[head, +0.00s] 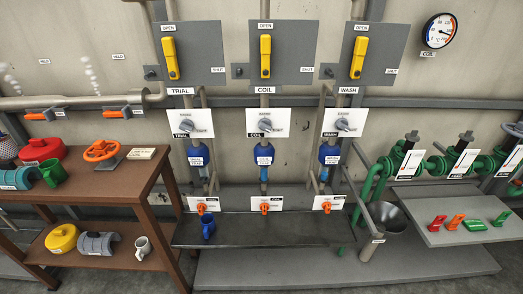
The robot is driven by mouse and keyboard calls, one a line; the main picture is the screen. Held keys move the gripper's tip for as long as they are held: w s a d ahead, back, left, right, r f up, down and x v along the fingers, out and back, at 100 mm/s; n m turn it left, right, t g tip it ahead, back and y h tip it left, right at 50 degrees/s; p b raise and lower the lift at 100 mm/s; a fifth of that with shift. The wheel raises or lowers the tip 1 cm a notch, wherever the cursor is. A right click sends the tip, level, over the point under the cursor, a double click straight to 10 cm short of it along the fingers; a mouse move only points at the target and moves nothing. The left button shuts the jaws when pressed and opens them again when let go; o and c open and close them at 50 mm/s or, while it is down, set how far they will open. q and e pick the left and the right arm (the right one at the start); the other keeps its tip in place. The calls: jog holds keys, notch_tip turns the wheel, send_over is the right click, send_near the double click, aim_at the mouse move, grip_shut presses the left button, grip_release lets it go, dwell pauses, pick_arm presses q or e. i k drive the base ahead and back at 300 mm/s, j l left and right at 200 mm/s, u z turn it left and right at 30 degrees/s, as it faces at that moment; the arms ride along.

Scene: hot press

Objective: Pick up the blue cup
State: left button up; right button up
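The blue cup (208,227) stands upright on the dark metal shelf (270,232), toward its left end. It is below the orange tap (202,208) of the station labelled TRIAL. Its handle appears to be on the right side. Neither of my grippers shows in the head view.
A grey shelf (440,238) at right holds coloured handles.

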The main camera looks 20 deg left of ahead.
aim_at(208, 221)
jog(key=k+u, duration=0.1)
jog(key=u, duration=1)
